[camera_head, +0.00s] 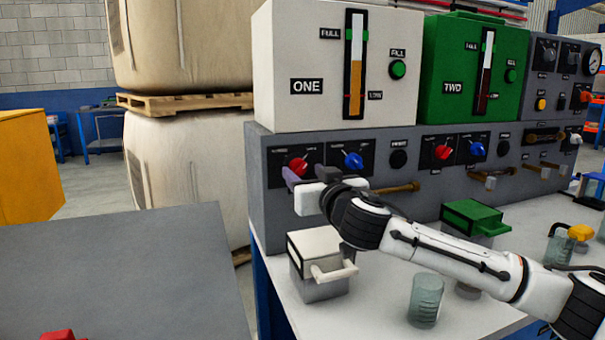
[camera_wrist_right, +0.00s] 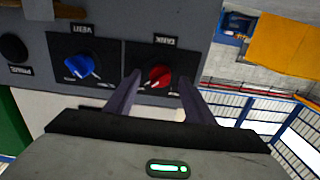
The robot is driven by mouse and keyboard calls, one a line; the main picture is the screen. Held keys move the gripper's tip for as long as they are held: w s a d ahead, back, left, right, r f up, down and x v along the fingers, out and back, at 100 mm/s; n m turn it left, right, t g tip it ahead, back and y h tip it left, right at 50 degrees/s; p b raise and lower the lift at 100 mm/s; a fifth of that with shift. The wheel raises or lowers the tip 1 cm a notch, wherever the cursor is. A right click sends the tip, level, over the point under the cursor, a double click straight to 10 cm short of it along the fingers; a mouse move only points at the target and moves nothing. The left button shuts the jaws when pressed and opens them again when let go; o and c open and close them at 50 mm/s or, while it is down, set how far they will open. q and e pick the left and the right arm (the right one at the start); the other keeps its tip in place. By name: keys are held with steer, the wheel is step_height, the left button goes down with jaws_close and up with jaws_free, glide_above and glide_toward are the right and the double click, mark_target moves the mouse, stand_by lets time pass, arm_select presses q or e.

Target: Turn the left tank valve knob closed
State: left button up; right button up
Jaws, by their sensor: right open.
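The red knob (camera_head: 298,164) is on the dark panel below the white tank marked ONE (camera_head: 290,50), at the panel's left end. It also shows in the right wrist view (camera_wrist_right: 160,76), under an upside-down label. My right gripper (camera_head: 306,176) is in front of this knob. Its two fingers (camera_wrist_right: 160,92) are spread, one on each side of the red knob in the picture, and hold nothing. I cannot tell whether either finger touches the knob. My left gripper is not in view.
A blue knob (camera_head: 353,161) sits right of the red one, with a black knob (camera_head: 398,159) beyond. A brown tap handle (camera_head: 400,188) sticks out below. A white-lidded box (camera_head: 318,242) and a clear cup (camera_head: 425,300) stand on the bench. The green tank (camera_head: 465,95) is further right.

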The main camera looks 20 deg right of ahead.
steer(key=shift+w+a, duration=0.1)
steer(key=shift+w, duration=0.9)
steer(key=c, duration=1.1)
steer(key=shift+o, duration=0.2)
